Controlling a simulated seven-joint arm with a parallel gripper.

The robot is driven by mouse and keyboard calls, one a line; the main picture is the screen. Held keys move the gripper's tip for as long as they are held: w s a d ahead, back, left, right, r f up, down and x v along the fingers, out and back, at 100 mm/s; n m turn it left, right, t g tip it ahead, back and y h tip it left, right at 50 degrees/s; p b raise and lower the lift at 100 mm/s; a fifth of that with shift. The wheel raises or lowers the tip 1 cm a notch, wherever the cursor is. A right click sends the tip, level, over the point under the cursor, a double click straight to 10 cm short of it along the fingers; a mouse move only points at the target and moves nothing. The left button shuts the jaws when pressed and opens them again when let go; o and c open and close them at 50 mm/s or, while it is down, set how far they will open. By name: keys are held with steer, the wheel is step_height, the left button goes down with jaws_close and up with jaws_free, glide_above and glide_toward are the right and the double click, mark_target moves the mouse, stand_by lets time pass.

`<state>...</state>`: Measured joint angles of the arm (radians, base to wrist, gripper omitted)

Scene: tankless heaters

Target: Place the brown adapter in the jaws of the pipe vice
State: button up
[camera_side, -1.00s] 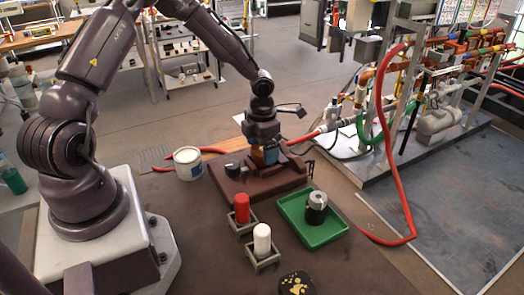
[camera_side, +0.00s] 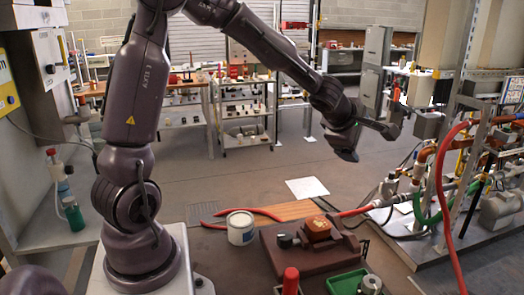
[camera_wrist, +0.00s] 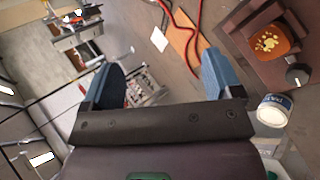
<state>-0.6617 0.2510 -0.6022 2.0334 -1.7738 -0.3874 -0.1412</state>
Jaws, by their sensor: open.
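The brown adapter (camera_side: 317,228) is an orange-brown piece seated in the pipe vice (camera_side: 285,262), a dark red-brown block with a dark knob on its left. In the wrist view the adapter (camera_wrist: 270,42) shows a pale gold pattern on its top and sits inside the vice (camera_wrist: 240,32). Whether the jaws touch it on both sides I cannot tell. My gripper (camera_side: 345,153) is raised high, above and right of the vice, apart from the adapter. In the wrist view its blue fingers (camera_wrist: 160,78) are spread wide with nothing between them.
A white can (camera_side: 240,228) stands left of the vice, with red-handled pliers (camera_side: 262,211) behind it. A red cylinder (camera_side: 290,279) and a green tray (camera_side: 345,281) holding a metal part (camera_side: 371,284) are in front. Red hose and pipework (camera_side: 445,195) stand at right. Space around my gripper is clear.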

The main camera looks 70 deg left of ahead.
steer(key=s+d+r+m+t+h, duration=0.2)
steer(key=s+d+r+m+h, duration=0.55)
steer(key=d+m, duration=0.75)
steer(key=s+a+f+m+g+y, duration=0.1)
steer(key=s+a+m+g, duration=0.1)
steer(key=s+m, duration=0.3)
steer(key=s+a+f+m+g+y, duration=0.1)
steer(key=s+m, duration=0.4)
steer(key=s, duration=0.8)
steer(key=shift+a+m+g+y, duration=0.3)
steer(key=shift+a+g+y, duration=0.35)
steer(key=shift+a+g, duration=0.35)
steer(key=shift+a, duration=0.1)
